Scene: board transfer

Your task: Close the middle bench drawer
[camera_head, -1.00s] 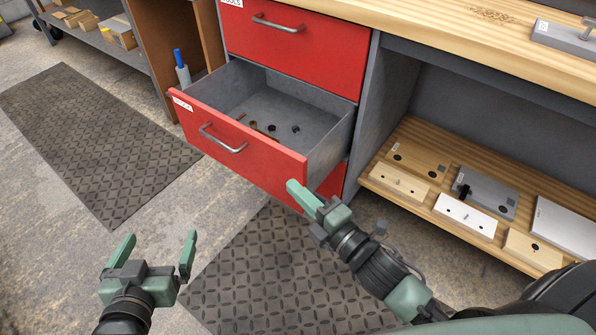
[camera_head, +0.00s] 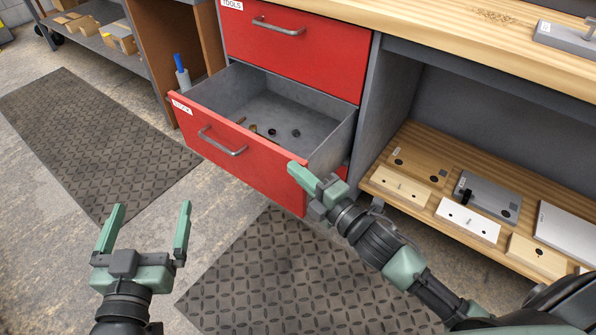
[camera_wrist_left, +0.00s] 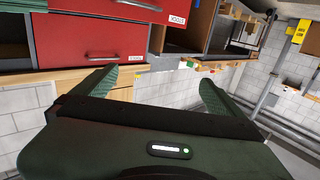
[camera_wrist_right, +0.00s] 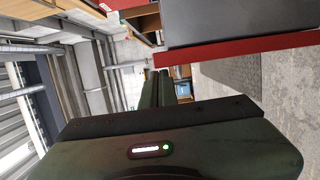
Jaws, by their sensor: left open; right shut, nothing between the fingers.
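The middle bench drawer (camera_head: 235,146) has a red front, a grey handle (camera_head: 222,141) and a label, and stands pulled out below the closed top drawer (camera_head: 300,45). Several small parts lie inside it. My right gripper (camera_head: 295,168) is shut and empty, with its fingertips at the right end of the drawer's front; I cannot tell whether they touch it. In the right wrist view the drawer's red edge (camera_wrist_right: 240,46) shows just beyond the fingers. My left gripper (camera_head: 150,215) is open and empty, over the floor to the left, apart from the drawer.
Right of the drawer, a low wooden shelf (camera_head: 420,175) holds several boards and plates. The wooden bench top (camera_head: 470,40) runs above. Dark mats (camera_head: 90,140) lie on the floor. A blue-capped bottle (camera_head: 182,72) stands behind the drawer's left side.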

